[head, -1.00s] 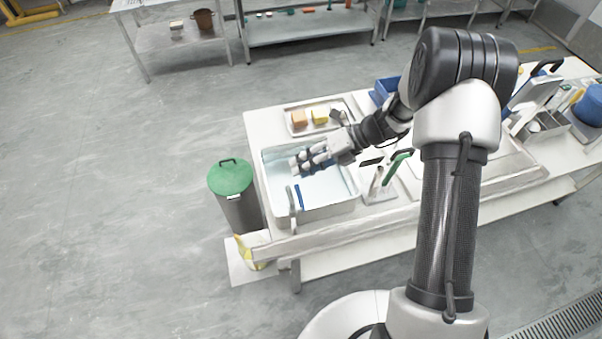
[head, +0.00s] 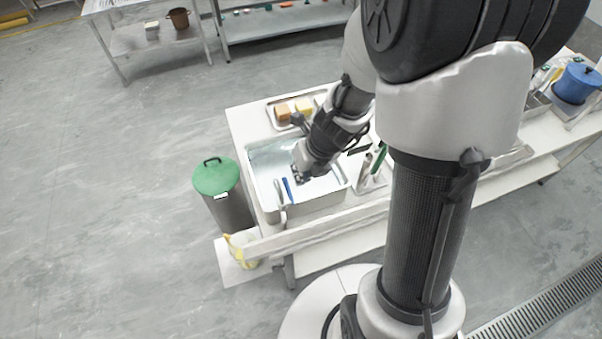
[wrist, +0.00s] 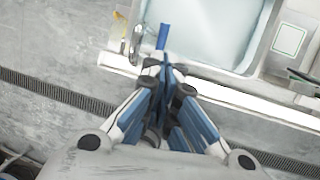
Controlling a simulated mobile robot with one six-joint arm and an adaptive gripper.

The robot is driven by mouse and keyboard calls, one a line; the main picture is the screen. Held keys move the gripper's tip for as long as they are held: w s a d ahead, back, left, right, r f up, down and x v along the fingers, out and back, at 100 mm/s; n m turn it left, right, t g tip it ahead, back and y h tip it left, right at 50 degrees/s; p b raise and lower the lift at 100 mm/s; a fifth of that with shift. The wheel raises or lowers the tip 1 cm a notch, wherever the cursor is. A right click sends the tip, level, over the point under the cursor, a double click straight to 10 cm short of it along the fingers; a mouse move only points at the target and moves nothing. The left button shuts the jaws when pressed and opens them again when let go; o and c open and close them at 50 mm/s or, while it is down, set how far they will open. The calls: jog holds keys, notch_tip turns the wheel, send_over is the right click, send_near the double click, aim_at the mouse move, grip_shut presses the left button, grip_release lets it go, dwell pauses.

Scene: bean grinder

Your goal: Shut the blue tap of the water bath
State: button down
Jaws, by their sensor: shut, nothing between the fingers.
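The water bath is a pale metal basin (head: 318,203) holding bluish water, and it also shows in the wrist view (wrist: 262,40). The blue tap (head: 287,188) is a narrow blue lever at the basin's near left side, beside a grey metal spout (wrist: 137,42). In the wrist view the blue tap (wrist: 163,36) stands just beyond my fingertips. My gripper (head: 299,177) points downward over the basin's near part, just right of the blue tap. In the wrist view my gripper (wrist: 165,75) is shut and empty, its tips close to the lever's lower end. I cannot tell whether they touch.
A green-lidded bin (head: 216,178) stands left of the table. A tray with sponges (head: 281,111) lies behind the basin. A green-handled item (head: 379,160) stands right of it. A blue pot (head: 577,83) is at the far right. The floor at left is clear.

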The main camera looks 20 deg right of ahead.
aim_at(288, 185)
jog(key=b+x, duration=0.4)
jog(key=x, duration=0.4)
jog(key=shift+w+a+f+b, duration=0.1)
jog(key=shift+f+b, duration=0.15)
jog(key=shift+b, duration=0.15)
jog(key=shift+w+f+p, duration=0.2)
jog(key=shift+w+p, duration=0.15)
jog(key=shift+p, duration=0.25)
jog(key=shift+w+f, duration=0.3)
notch_tip(288, 185, up, 14)
jog(key=d+p, duration=0.3)
jog(key=p, duration=0.8)
jog(key=shift+p, duration=0.3)
